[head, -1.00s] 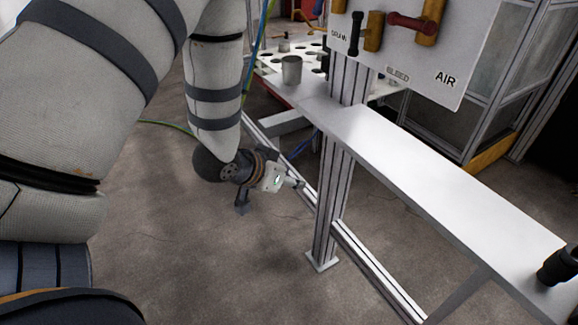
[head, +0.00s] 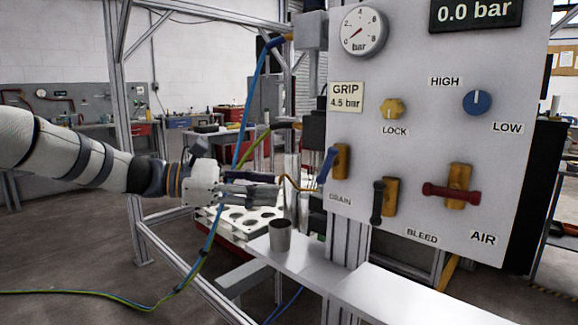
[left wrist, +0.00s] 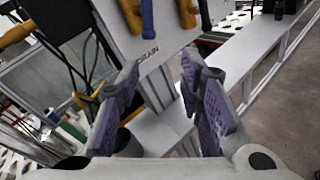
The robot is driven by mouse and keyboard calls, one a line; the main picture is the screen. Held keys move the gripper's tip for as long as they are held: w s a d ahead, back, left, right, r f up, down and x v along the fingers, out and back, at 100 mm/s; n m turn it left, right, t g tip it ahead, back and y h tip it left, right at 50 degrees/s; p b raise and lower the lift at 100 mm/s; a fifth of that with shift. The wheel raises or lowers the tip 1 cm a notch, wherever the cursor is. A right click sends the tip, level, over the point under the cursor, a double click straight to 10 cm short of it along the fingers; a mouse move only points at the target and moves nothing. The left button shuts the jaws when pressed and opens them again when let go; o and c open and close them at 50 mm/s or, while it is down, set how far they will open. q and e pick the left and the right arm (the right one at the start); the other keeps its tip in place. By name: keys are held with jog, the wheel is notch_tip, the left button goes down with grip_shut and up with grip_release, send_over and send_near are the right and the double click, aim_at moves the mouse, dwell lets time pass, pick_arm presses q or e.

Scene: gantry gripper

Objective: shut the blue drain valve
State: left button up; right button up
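The blue drain valve lever (head: 327,167) hangs down, slightly tilted, beside its brass body (head: 342,161) at the panel's lower left edge, above the DRAIN label. My left gripper (head: 278,188) is left of the valve, a little lower and apart from it, pointing toward the panel. In the left wrist view the gripper's two purple-padded fingers (left wrist: 162,98) stand wide apart with nothing between them. The blue lever (left wrist: 147,18) shows there at the top, beyond the fingertips, cut off by the frame edge. My right gripper is not in view.
The grey panel (head: 420,150) also carries a black bleed lever (head: 377,202) hanging down and a red air lever (head: 451,195) lying across. A metal cup (head: 280,235) stands on the shelf below my left gripper. Hoses (head: 247,110) and a frame post (head: 291,185) are near the gripper.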

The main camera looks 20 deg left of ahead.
pick_arm(q)
jog(key=h, duration=0.2)
send_near(328, 166)
jog(key=x, duration=0.9)
jog(key=shift+w+a+r+t+b, duration=0.2)
jog(key=shift+r+t+b, duration=0.1)
jog(key=shift+r+b, duration=0.15)
